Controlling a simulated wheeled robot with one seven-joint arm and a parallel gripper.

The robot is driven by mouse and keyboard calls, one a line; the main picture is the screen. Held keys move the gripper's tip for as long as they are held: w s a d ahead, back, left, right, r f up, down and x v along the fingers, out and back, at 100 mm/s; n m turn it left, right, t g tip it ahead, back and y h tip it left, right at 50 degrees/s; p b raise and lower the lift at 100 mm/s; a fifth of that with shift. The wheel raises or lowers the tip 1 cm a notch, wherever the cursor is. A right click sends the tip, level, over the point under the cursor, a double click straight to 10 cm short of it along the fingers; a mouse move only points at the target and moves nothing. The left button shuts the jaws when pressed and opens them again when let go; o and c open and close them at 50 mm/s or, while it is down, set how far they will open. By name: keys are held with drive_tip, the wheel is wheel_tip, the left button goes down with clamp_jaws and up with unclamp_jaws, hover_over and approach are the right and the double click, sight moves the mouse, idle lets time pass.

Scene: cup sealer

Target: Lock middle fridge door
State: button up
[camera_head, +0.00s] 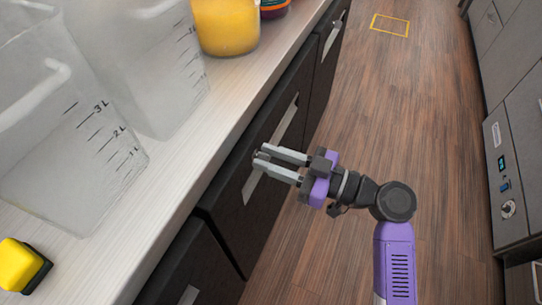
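The middle fridge door (232,217) is dark and sits under the counter, between a nearer and a farther dark door. It looks shut, flush with its neighbours. Its long silver handle (285,120) runs along the front, partly hidden behind my gripper. My gripper (260,159) comes in from the right, with its fingertips over the door's front near the handle. Its two grey fingers are a little apart, with a narrow gap between them. I see nothing clearly held. Whether the fingertips touch the door cannot be told. No lock on the door can be made out.
The pale counter (190,170) holds clear measuring containers (70,150), a yellow-orange jar (226,25) and a yellow-and-black object (18,265). Grey cabinets with a control panel (503,170) stand at right. The wooden floor (400,110) between is clear, with a yellow square outline (390,34).

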clamp_jaws()
drive_tip(key=shift+m, duration=0.3)
drive_tip(key=shift+w+f+m+p, duration=0.1)
drive_tip(key=shift+m+p, duration=2.05)
drive_tip(key=shift+m, duration=2.15)
drive_tip(key=shift+w+f+m+p, duration=0.1)
drive_tip(key=shift+m+p, duration=2.05)
drive_tip(key=shift+m, duration=2.15)
unclamp_jaws()
